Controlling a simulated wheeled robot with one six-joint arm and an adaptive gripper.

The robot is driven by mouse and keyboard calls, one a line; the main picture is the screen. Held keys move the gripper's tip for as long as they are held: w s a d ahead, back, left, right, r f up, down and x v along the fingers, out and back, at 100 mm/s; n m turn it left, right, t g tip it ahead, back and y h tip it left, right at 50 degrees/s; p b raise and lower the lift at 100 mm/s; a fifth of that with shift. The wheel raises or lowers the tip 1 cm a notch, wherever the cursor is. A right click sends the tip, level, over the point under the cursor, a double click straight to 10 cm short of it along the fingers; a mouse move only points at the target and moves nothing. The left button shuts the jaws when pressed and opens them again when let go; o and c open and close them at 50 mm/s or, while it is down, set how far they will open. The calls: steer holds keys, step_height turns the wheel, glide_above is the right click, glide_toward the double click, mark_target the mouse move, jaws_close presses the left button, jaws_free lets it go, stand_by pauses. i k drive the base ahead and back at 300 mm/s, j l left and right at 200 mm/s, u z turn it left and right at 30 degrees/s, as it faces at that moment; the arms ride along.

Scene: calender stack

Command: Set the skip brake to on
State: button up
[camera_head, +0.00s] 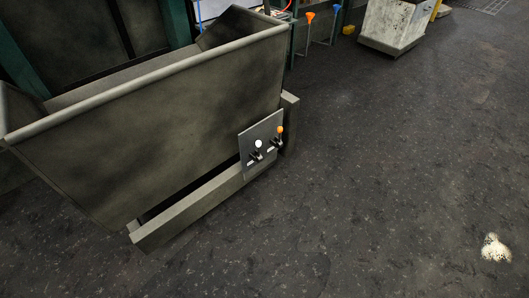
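The skip (150,130) is a large grey-brown metal hopper with sloping walls, at the left in the head view. It stands on a grey base frame (185,213). A small grey control panel (243,158) is fixed at its right front end. The panel carries a white round knob or lamp (258,143), an orange one (280,130), and two small dark levers or switches (255,157) below them. The labels and the switch positions are too small to read, so I cannot tell the brake's setting. My gripper is not in view.
Dark speckled floor (370,190) is open in front and to the right of the skip. A pale patch (495,248) lies on the floor at right. A whitish block on a base (394,26) stands at the back. Orange and blue funnel-shaped pieces (309,17) stand behind the skip.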

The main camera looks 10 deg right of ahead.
mark_target(258, 143)
steer(key=i+l+u, duration=0.5)
steer(key=i+l, duration=0.15)
steer(key=i, duration=0.25)
steer(key=i+l+u, duration=0.5)
steer(key=i+l, duration=0.3)
steer(key=l, duration=0.15)
